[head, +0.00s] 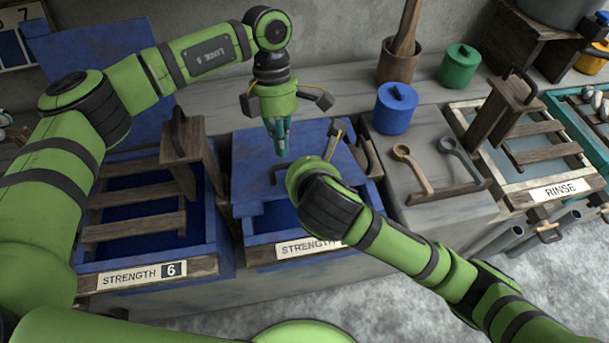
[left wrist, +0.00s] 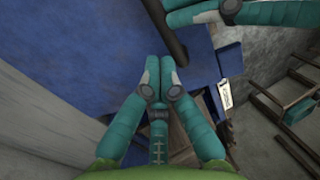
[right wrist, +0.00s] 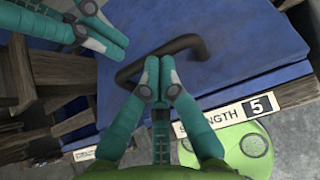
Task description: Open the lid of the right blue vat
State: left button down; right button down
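The right blue vat (head: 240,228) bears a STRENGTH label, which reads 5 in the right wrist view (right wrist: 246,109). Its blue lid (head: 250,160) lies over it, with a dark bent handle (right wrist: 190,44) on top. My right gripper (right wrist: 162,62) is shut, its fingertips over or against the handle bar; I cannot tell whether they touch it. My right wrist hides these fingers in the head view. My left gripper (head: 281,150) points down above the lid. In the left wrist view its fingertips (left wrist: 158,66) are together and empty, with the handle beyond them.
The left vat (head: 208,245), labelled STRENGTH 6, stands open with a wooden rack (head: 135,198). My two grippers are close together over the lid.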

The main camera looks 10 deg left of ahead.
pick_arm(q)
jog(key=c, duration=1.1)
grip_release()
